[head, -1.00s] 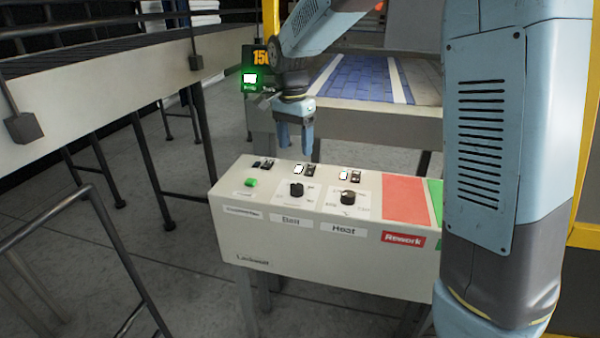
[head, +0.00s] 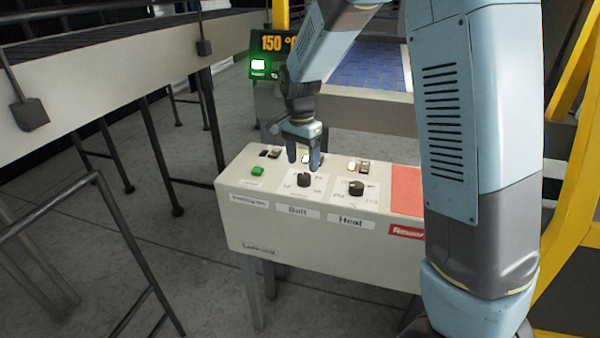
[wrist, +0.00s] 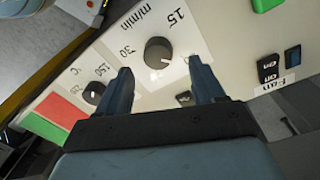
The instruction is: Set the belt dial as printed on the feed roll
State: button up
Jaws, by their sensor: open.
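The belt dial (head: 304,180) is a black knob on a white plate above the "Belt" label on the control box. In the wrist view the belt dial (wrist: 158,52) shows a pale pointer line, with "15", "30" and "m/min" printed around it. My gripper (head: 304,166) is open and points down just above and behind the dial. In the wrist view the two fingers of my gripper (wrist: 160,78) stand apart on either side of the dial's near side, not closed on it. The feed roll's print cannot be made out in these frames.
The heat dial (head: 356,188) sits right of the belt dial, with a red panel (head: 406,190) beyond it. A green button (head: 258,169) is at the left. Rails and a conveyor (head: 120,75) stand left.

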aim_at(302, 175)
jog(key=shift+s+d+f, duration=0.1)
jog(key=shift+f, duration=2.15)
jog(key=shift+c, duration=0.4)
jog(key=c, duration=0.9)
jog(key=shift+a, duration=0.4)
jog(key=shift+c, duration=0.3)
jog(key=shift+d+r, duration=0.1)
jog(key=shift+d, duration=0.15)
